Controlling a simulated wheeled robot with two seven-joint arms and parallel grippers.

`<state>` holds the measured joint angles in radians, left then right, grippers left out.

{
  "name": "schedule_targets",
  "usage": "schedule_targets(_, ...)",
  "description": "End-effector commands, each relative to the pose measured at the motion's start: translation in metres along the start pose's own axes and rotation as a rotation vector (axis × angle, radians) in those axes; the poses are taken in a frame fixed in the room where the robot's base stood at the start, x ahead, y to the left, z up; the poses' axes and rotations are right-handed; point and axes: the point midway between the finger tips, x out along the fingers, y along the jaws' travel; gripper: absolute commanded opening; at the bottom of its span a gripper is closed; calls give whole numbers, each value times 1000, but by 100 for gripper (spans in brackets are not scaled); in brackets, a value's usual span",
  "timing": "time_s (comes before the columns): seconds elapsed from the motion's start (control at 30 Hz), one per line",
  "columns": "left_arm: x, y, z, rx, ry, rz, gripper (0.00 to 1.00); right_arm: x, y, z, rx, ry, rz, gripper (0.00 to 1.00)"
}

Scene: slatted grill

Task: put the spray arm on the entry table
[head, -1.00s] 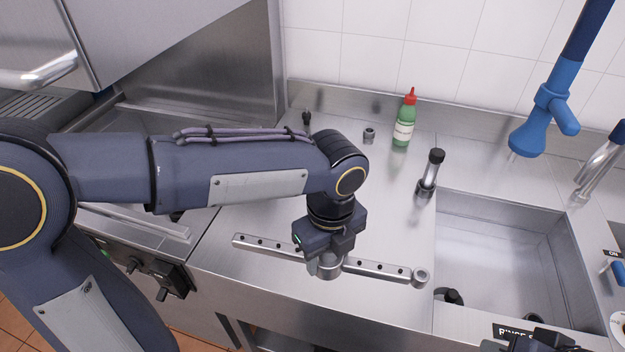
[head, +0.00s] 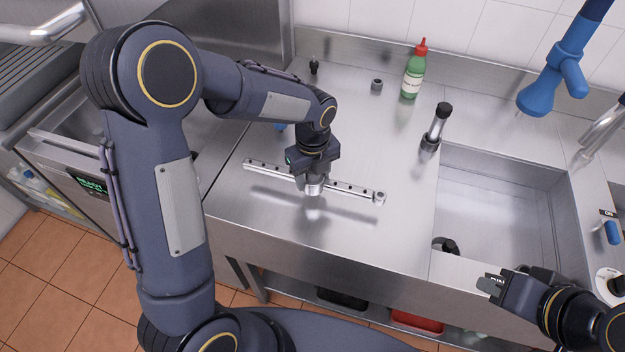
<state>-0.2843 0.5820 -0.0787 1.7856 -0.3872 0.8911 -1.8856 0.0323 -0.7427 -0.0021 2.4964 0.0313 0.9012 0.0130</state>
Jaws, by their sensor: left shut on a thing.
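The spray arm (head: 352,188) is a long thin metal bar with dark holes, a central hub and a small round end cap at its right end. My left gripper (head: 312,180) is shut on its hub from above. The bar hangs level over the steel entry table (head: 255,210), with its shadow or reflection on the surface in front of it, so it seems to be a little above the table. The fingertips are mostly hidden by the wrist. My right gripper (head: 492,286) is at lower right in front of the sink, empty; its jaw opening is unclear.
A green bottle with a red cap (head: 413,72), a small grey fitting (head: 376,85), a small black-topped part (head: 314,66) and a black-capped cylinder (head: 436,128) stand behind the bar. The sink basin (head: 495,205) is at right, under a blue sprayer (head: 553,85). The table's front is clear.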

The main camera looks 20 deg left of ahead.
Motion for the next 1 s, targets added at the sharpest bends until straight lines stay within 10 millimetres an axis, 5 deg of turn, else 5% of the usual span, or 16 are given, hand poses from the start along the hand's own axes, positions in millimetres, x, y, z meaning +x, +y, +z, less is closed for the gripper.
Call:
schedule_targets(0.2,29,0,2,-1,0,1,16,-3,-2,-2,0,0,0,0)
schedule_targets(0.63,37,-1,2,-1,-1,-1,16,1,0,0,0,0,0,0)
schedule_targets(0.67,36,0,2,-1,-1,0,55,-1,0,0,0,0,0,0)
schedule_targets(0.7,36,0,2,-1,-1,0,60,-1,0,0,0,0,0,0)
schedule_targets(0.8,36,0,2,-1,0,0,72,-1,0,0,0,0,0,0)
schedule_targets(1.0,35,0,2,-1,0,0,72,-1,0,0,0,0,0,0)
